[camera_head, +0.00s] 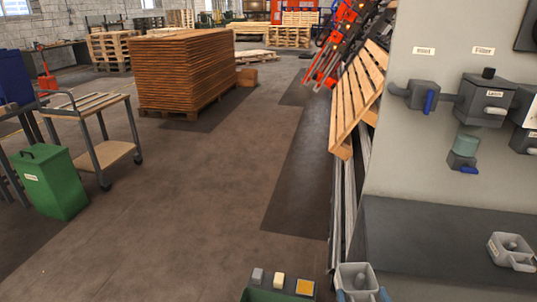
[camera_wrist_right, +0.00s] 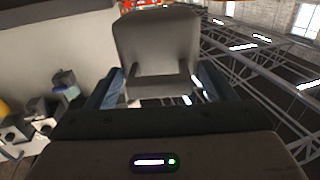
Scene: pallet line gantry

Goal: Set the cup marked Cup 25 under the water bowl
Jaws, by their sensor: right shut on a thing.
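My right gripper (camera_head: 363,296) is at the bottom edge of the head view, its blue fingertips shut on a grey cup (camera_head: 356,276). The right wrist view shows this cup (camera_wrist_right: 158,40) between the blue fingers of the gripper (camera_wrist_right: 158,88); no marking on it is readable. A second grey cup (camera_head: 499,246) with a small white label, too small to read, stands on the dark ledge at the right. The greenish water bowl (camera_head: 467,139) hangs under the grey filter unit on the wall panel, with a blue-handled drain piece below it. The held cup is lower and left of the bowl. My left gripper is not in view.
The grey panel (camera_head: 420,150) carries valves with blue and white handles. A dark ledge (camera_head: 430,240) runs below, mostly clear. A tilted wooden pallet (camera_head: 355,100) leans left of the panel. A green tray (camera_head: 268,295) with small blocks sits at the bottom.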

